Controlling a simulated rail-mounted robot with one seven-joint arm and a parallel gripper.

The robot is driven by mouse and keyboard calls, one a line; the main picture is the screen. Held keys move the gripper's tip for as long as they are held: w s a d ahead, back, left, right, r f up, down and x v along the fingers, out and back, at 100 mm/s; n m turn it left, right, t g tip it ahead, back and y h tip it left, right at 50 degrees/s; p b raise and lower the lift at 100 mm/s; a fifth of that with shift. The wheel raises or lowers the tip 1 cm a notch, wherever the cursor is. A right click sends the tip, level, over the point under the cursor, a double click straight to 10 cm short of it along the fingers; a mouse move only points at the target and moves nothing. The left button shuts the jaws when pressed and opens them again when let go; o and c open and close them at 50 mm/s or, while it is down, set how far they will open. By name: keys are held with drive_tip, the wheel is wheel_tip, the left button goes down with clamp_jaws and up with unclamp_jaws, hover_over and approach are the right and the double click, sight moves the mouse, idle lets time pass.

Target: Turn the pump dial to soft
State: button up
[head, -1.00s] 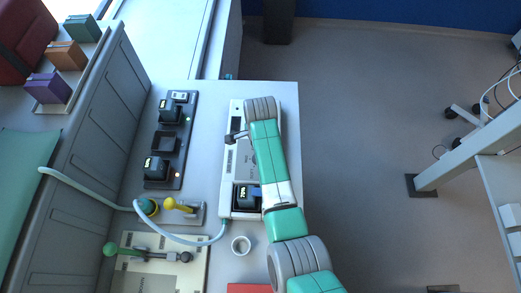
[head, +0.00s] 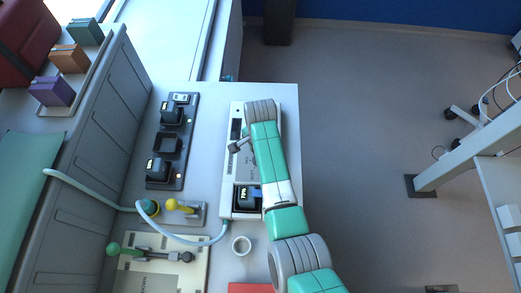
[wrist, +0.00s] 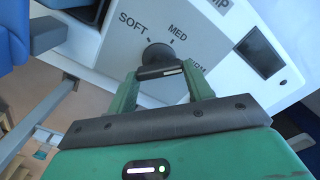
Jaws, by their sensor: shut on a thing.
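The pump (head: 238,172) is a pale unit on the counter, partly under my arm in the head view. In the wrist view its white face (wrist: 215,60) carries the words SOFT, MED and a partly covered FIRM around a dark round dial (wrist: 156,53). My gripper (wrist: 161,72) is shut on the dial, its two green fingers either side of the dial's dark grip bar, which bears a pale line. I cannot tell which word the dial points to.
A pale hose (head: 180,238) runs to the pump's near end. A dark charger rack (head: 165,147) and a yellow-handled lever (head: 180,206) are to the left. Open floor lies right.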

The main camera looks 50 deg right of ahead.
drive_tip(key=n, duration=0.2)
drive_tip(key=n+p, duration=0.1)
drive_tip(key=n, duration=0.2)
drive_tip(key=shift+w+r+n, duration=0.15)
drive_tip(key=shift+n, duration=0.15)
drive_tip(key=n+p, duration=0.1)
drive_tip(key=n, duration=0.3)
drive_tip(key=shift+a+n, duration=0.1)
drive_tip(key=shift+n, duration=0.2)
drive_tip(key=n+p, duration=0.1)
drive_tip(key=n, duration=0.4)
drive_tip(key=shift+w, duration=0.1)
drive_tip(key=shift+a+n+p, duration=0.2)
drive_tip(key=shift+n+p, duration=0.1)
drive_tip(key=shift+n, duration=2.4)
drive_tip(key=o, duration=1)
